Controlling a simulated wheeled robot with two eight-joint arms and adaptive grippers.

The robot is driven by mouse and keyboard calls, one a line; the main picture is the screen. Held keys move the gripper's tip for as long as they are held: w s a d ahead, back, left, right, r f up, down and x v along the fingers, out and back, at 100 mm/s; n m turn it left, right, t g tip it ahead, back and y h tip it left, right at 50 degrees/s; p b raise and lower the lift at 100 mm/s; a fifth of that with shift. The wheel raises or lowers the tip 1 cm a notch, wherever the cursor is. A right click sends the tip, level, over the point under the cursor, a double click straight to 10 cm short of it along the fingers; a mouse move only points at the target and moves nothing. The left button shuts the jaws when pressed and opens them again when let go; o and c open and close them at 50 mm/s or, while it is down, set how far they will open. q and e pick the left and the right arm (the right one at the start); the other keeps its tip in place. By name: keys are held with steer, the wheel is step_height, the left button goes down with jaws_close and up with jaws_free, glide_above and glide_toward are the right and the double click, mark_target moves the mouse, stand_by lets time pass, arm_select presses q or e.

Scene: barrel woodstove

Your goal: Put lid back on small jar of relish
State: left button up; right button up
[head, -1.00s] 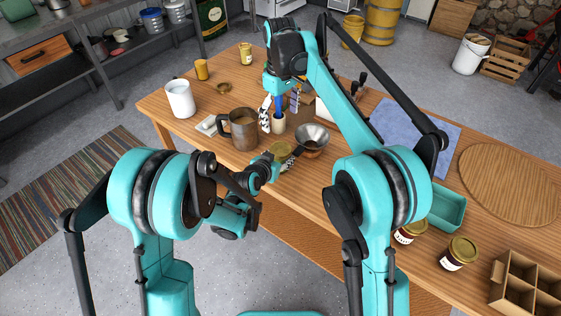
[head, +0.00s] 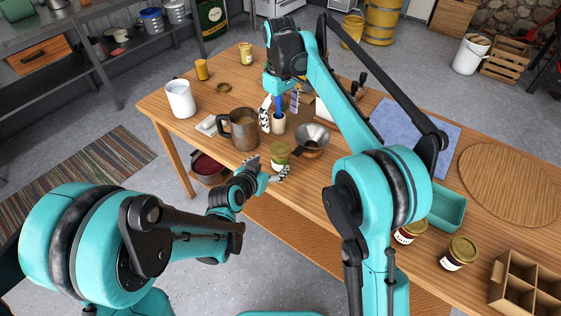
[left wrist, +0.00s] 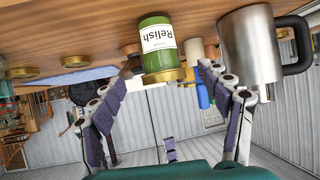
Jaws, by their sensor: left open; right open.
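The small green relish jar (head: 279,157) stands upright near the table's front edge, with a gold lid (head: 281,149) on its top. In the left wrist view, which is upside down, the jar (left wrist: 157,32) shows its "Relish" label and the gold lid (left wrist: 165,75). I cannot tell whether the lid is fully seated. My left gripper (head: 268,170) is open, its fingers to either side of the jar and apart from it; it also shows in the left wrist view (left wrist: 160,105). My right gripper (head: 279,106) is open above a small beige cup holding a blue-handled tool.
A metal mug (head: 238,135) stands left of the jar, and a funnel (head: 312,138) close to its right. The beige cup (head: 278,125) is behind it. Jars and a divided box (head: 525,280) are at the right.

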arm_select(q)
steer(key=shift+v, duration=1.5)
arm_select(e)
steer(key=s+d+r+m+t, duration=0.3)
steer(key=s+d+m, duration=0.1)
steer(key=s+d, duration=0.75)
arm_select(q)
steer(key=s+a+r+n+g+y, duration=0.2)
steer(key=s+a, duration=0.4)
steer(key=s, duration=0.3)
steer(key=s+a+r+n+g+y, duration=0.1)
steer(key=s+a+r+n+y, duration=0.1)
steer(key=s+a, duration=0.5)
steer(key=s+n+y, duration=0.1)
steer(key=s, duration=0.1)
steer(key=shift+s+a+g, duration=0.2)
steer(key=shift+s+g, duration=0.15)
steer(key=shift+g, duration=0.05)
arm_select(e)
steer(key=s+d+f+m+t, duration=0.2)
steer(key=s+f, duration=0.3)
steer(key=s, duration=0.3)
steer(key=s+d+f+m+t, duration=0.2)
steer(key=s+d+f+m, duration=0.1)
steer(key=s, duration=0.5)
step_height(320, 180, down, 3)
steer(key=shift+s+d+r, duration=0.15)
steer(key=shift+s+d, duration=0.25)
steer(key=shift+d, duration=0.25)
